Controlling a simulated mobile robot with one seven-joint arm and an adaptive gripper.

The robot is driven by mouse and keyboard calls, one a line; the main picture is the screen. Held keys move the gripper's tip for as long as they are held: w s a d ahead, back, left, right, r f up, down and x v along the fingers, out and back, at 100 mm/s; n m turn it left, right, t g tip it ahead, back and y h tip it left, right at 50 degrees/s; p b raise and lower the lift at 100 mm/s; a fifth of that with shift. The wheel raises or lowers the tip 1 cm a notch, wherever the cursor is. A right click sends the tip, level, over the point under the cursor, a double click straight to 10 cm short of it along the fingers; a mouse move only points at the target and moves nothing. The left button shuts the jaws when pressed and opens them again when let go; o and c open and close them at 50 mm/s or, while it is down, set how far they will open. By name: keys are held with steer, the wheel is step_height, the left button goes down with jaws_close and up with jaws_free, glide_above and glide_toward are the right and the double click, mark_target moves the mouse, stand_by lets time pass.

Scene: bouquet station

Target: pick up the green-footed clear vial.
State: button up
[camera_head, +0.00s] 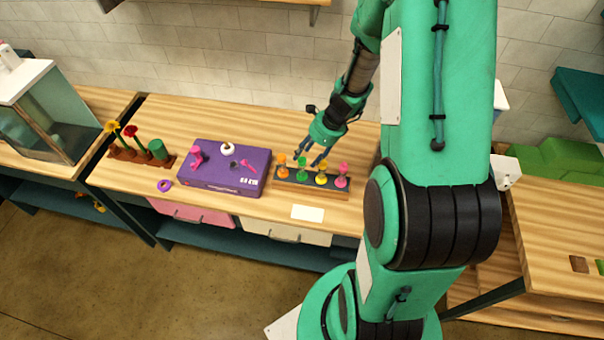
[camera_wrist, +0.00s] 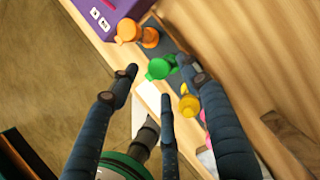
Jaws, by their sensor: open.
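The green-footed vial (camera_head: 302,172) stands in a dark rack (camera_head: 283,180) between an orange one and a yellow one. In the wrist view its green parts (camera_wrist: 158,69) show between my spread fingers; its clear body is hard to make out. My gripper (camera_head: 311,158) is open just above and behind the rack. In the wrist view my gripper (camera_wrist: 160,77) has its fingertips around the green vial from the camera's side, with no clear contact.
Orange (camera_head: 282,160), yellow (camera_head: 321,179) and pink (camera_head: 341,182) vials share the rack closely. A purple box (camera_head: 225,180) stands just left. A white card (camera_head: 308,213) lies in front.

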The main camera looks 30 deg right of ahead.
mark_target(304, 160)
stand_by(0.3)
steer(key=shift+x, duration=2.65)
steer(key=shift+c, duration=0.5)
jaws_close()
